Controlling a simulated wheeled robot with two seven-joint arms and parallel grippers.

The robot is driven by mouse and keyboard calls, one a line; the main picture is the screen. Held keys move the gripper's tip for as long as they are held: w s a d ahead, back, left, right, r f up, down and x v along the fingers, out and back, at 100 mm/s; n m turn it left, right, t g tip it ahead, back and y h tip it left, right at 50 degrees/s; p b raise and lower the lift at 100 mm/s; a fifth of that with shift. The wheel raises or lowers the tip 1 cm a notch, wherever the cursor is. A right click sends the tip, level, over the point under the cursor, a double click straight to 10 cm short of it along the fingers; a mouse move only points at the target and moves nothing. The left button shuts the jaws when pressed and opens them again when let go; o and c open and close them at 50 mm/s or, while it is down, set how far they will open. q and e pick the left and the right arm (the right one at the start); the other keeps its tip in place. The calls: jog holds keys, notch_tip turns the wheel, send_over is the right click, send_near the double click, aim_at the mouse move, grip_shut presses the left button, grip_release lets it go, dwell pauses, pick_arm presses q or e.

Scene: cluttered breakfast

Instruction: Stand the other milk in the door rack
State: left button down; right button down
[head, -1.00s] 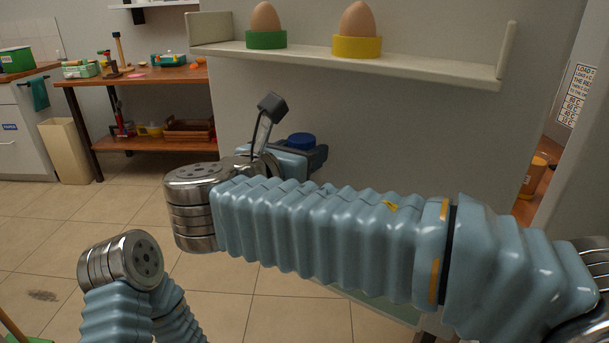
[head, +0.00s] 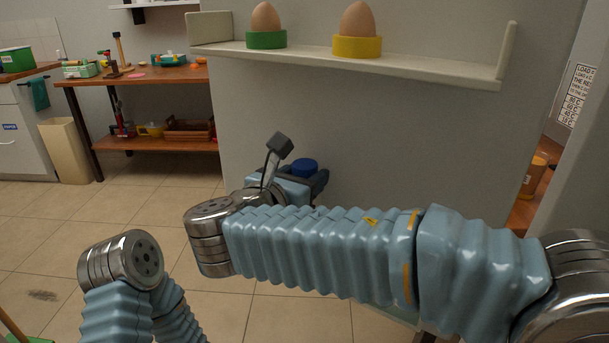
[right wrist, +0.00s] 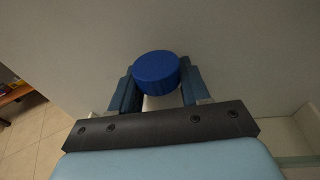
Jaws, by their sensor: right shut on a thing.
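My right gripper (head: 318,180) is shut on the milk, whose round blue cap (head: 305,166) shows just above the fingers. In the right wrist view the blue cap (right wrist: 157,70) stands between the two fingers, with a little of the white body (right wrist: 162,102) below it. The rest of the milk is hidden by my gripper and arm. It is held in front of the pale door panel (head: 400,130), below the egg shelf. A pale ledge (right wrist: 292,135) shows at the lower right of the wrist view; I cannot tell whether it is the rack. My left gripper is out of view.
The upper door shelf (head: 420,66) holds an egg in a green cup (head: 266,39) and one in a yellow cup (head: 357,46). A wooden workbench (head: 140,78) and a beige bin (head: 64,150) stand at the back left. Tiled floor (head: 110,205) lies open at left.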

jog(key=c, duration=0.5)
grip_release()
jog(key=shift+r, duration=0.1)
jog(key=v, duration=1.2)
jog(key=shift+b, duration=0.3)
